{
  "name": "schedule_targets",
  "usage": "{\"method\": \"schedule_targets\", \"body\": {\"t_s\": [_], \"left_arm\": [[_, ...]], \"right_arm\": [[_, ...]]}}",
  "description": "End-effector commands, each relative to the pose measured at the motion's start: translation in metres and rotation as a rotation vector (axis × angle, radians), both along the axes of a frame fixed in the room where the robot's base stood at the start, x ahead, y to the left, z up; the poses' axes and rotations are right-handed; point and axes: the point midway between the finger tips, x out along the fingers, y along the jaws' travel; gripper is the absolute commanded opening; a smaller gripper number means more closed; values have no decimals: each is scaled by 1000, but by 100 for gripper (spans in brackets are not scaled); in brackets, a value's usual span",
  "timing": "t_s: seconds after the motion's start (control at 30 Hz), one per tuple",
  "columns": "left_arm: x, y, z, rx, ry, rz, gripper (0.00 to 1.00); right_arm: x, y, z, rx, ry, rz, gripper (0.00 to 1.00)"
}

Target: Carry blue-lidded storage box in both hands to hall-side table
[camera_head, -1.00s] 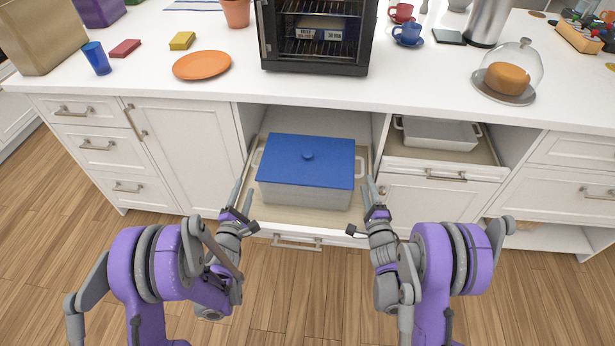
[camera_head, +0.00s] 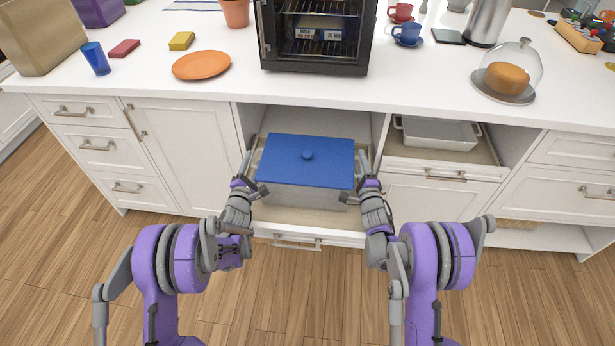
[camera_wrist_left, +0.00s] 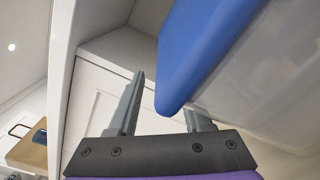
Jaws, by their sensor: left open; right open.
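The storage box with a blue lid (camera_head: 307,162) and pale body (camera_head: 300,194) sits in a pulled-out drawer (camera_head: 300,216) under the counter. My left gripper (camera_head: 252,172) is open at the box's left side. In the left wrist view its two fingers (camera_wrist_left: 163,112) are apart, with the lid's corner (camera_wrist_left: 175,98) just beyond and between them. My right gripper (camera_head: 365,172) is open at the box's right side. The box's handles are hidden behind the grippers, and I cannot tell whether the fingers touch them. The hall-side table is not identifiable in view.
A black oven (camera_head: 315,35) stands on the white counter (camera_head: 420,75) above the box. To the right, another pulled-out drawer holds a pale dish (camera_head: 438,132). An orange plate (camera_head: 202,65) and a glass-domed cake (camera_head: 508,78) stand near the counter edge. The wooden floor (camera_head: 280,300) in front is clear.

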Motion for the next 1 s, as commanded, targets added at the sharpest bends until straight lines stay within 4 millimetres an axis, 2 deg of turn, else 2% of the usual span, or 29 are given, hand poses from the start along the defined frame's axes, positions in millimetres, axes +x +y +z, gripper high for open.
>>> {"method": "schedule_targets", "body": {"t_s": [0.1, 0.13, 0.4, 1.0], "left_arm": [[0, 0, 0, 0, 0, 0, 50], [0, 0, 0, 0, 0, 0, 46], [0, 0, 0, 0, 0, 0, 0], [0, 0, 0, 0, 0, 0, 0]], "right_arm": [[0, 0, 0, 0, 0, 0, 50], [0, 0, 0, 0, 0, 0, 46], [0, 0, 0, 0, 0, 0, 0], [0, 0, 0, 0, 0, 0, 0]]}}
